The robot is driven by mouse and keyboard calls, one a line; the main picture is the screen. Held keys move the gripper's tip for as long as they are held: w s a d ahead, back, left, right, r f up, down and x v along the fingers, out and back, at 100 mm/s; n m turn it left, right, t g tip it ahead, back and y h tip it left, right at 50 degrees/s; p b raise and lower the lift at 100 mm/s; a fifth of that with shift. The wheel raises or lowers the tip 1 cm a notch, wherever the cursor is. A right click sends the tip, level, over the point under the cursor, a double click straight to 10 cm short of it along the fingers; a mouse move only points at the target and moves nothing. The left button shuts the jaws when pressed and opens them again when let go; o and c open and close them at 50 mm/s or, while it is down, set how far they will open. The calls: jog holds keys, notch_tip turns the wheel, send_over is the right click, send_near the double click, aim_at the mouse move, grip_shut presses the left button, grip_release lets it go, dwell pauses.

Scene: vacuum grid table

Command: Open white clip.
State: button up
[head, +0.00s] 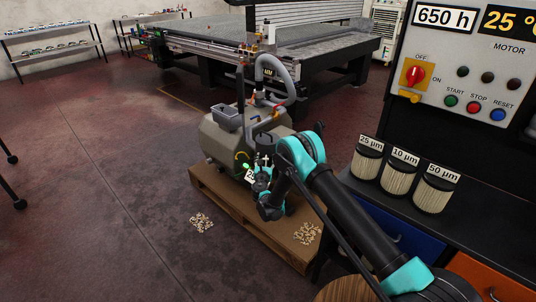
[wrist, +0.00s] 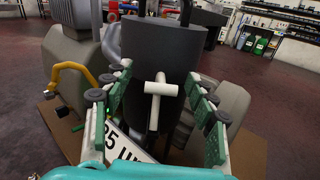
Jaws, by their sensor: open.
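The white clip (wrist: 158,88) is a T-shaped handle on the front of a dark grey cylindrical housing (wrist: 160,45). Its crossbar lies level, and its stem runs downward. My gripper (wrist: 158,78) is open, with one green-padded finger on each side of the clip and a visible gap to both. In the head view, my gripper (head: 262,184) is at the front of the grey pump on the pallet, and the clip (head: 265,161) shows as a small white cross just above it. The lower end of the clip's stem is partly hidden in the wrist view.
A white label plate (wrist: 115,140) sits below the clip, close to the fingers. A yellow-handled pipe (wrist: 72,72) is at left. The pump (head: 222,142) stands on a wooden pallet (head: 225,200). Filters (head: 400,170) stand on the right bench.

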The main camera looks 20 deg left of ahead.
jog(key=shift+w, duration=0.2)
jog(key=shift+c, duration=0.6)
grip_shut()
